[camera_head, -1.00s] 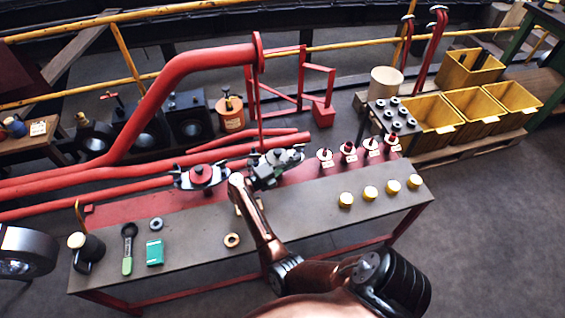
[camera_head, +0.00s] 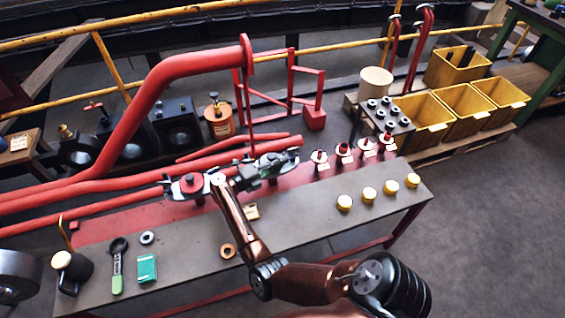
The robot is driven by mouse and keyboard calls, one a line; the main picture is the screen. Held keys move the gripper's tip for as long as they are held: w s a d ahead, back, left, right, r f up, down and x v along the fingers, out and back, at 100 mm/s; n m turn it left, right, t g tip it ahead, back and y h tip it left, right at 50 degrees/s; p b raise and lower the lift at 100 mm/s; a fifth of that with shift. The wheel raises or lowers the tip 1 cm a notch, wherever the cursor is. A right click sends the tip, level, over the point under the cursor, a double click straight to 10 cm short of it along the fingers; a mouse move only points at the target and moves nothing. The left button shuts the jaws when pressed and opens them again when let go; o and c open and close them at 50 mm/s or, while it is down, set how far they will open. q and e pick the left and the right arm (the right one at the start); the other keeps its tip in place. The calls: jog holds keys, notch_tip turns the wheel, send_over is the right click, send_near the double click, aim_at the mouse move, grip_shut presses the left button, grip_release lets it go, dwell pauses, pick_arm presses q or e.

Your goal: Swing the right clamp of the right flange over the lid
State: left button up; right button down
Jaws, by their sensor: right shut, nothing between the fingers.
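The right flange (camera_head: 272,165) sits at the back of the bench, at the end of a red pipe. The left flange (camera_head: 189,186), with a red lid, stands just left of my right wrist. My left gripper is not in view.
Yellow caps (camera_head: 368,193) and red-topped fittings (camera_head: 343,152) stand on the right of the bench (camera_head: 310,215). A green box (camera_head: 147,268), a green-handled tool (camera_head: 117,270) and rings lie left. Large red pipes (camera_head: 150,100) rise behind.

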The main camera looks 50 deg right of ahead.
dwell(0.5)
jog(key=v, duration=0.7)
jog(key=shift+a, duration=0.3)
jog(key=shift+w, duration=0.1)
